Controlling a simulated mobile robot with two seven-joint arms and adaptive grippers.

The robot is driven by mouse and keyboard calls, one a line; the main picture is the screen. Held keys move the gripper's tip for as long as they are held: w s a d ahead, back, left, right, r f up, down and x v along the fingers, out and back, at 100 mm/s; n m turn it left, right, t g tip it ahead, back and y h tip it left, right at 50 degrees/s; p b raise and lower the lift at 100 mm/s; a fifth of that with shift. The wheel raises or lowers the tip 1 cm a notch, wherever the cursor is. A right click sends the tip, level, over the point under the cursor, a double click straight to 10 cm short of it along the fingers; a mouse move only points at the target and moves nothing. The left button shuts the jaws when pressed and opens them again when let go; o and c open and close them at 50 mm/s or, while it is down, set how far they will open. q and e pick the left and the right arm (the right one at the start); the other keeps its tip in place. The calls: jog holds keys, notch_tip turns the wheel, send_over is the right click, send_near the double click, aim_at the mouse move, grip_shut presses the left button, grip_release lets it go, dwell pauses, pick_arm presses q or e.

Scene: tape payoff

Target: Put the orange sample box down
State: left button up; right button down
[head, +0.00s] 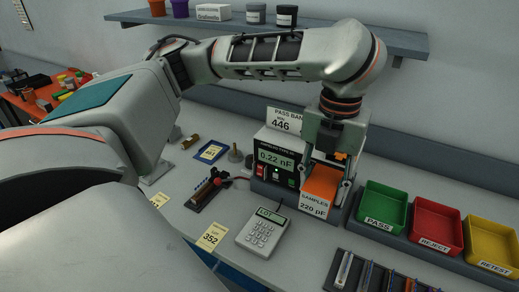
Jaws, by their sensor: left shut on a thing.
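The orange sample box (320,184) has an orange top and a white front label reading "SAMPLES 220 pF". My left gripper (327,188) points down over it and is shut on it, with one finger on each side. The box is upright, just right of the meter showing "0.22 nF" (276,158). I cannot tell whether its underside touches the surface below. My right gripper is not in view.
Green PASS (382,207), red REJECT (436,227) and yellow RETEST (491,243) bins stand in a row to the right. A grey keypad device (263,231) lies in front, left of a dark slotted rack (372,276). A shelf (300,30) runs along the wall above.

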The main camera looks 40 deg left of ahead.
pick_arm(q)
jog(key=shift+s+f, duration=0.15)
jog(key=shift+f, duration=0.15)
notch_tip(320, 180, down, 19)
jog(key=shift+f, duration=0.15)
dwell(0.4)
jog(key=shift+f, duration=0.15)
jog(key=o, duration=1.2)
jog(key=shift+c, duration=0.2)
notch_tip(320, 180, up, 12)
